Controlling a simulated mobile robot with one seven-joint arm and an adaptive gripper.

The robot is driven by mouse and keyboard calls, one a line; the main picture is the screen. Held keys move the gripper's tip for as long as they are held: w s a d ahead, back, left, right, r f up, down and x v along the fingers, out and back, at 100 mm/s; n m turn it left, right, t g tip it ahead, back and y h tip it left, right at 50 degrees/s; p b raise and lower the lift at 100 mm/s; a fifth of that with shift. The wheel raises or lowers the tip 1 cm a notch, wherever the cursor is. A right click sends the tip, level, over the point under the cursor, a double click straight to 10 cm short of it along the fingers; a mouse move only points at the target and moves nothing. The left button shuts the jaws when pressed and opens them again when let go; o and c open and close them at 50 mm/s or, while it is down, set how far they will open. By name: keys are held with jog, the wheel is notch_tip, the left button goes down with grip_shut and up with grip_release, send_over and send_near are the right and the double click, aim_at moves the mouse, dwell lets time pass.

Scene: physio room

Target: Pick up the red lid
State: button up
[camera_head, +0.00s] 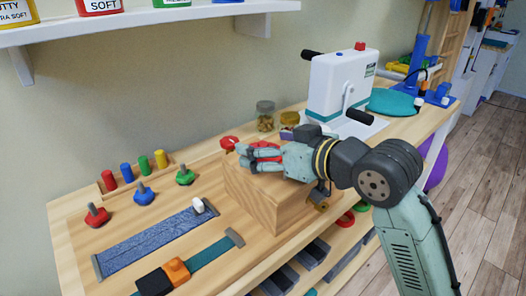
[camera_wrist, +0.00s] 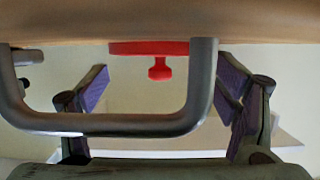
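The red lid (camera_wrist: 150,48) shows in the wrist view as a flat red disc with a small knob, against a wooden surface. My gripper (camera_wrist: 162,68) has its two purple-padded fingers spread wide, with the lid's knob between them in the picture. I see no finger touching the lid. In the head view my gripper (camera_head: 247,157) is low over the wooden block (camera_head: 285,205). Red shows between and beside its fingers at the lid (camera_head: 265,148), partly hidden by them. Another red round piece (camera_head: 229,142) shows just left of the fingers.
Colored pegs (camera_head: 143,165) and knobbed discs (camera_head: 143,195) stand left on the table, near a blue strap (camera_head: 155,241). Jars (camera_head: 265,115) and a white crank machine (camera_head: 340,85) stand behind. A wall shelf (camera_head: 150,18) hangs above. Trays (camera_head: 312,252) sit below.

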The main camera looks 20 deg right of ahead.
jog(key=c, duration=1.1)
jog(key=shift+r, duration=0.1)
